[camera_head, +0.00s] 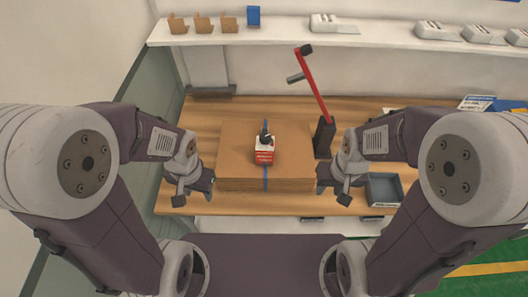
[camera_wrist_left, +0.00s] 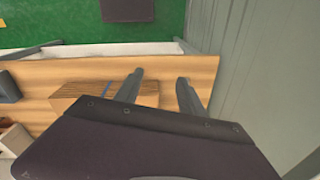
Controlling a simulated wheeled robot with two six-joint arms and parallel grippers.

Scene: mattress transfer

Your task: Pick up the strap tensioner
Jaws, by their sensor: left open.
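My right gripper (camera_head: 334,188) looks open and empty near the stack's front right corner, in front of the holder.
A flat cardboard stack (camera_head: 230,165) with a blue strap lies mid-table, also in the left wrist view (camera_wrist_left: 75,92). A small red-and-white item (camera_head: 264,155) with a black top sits on it. A grey tray (camera_head: 385,188) is at right. A shelf (camera_head: 285,31) runs behind.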

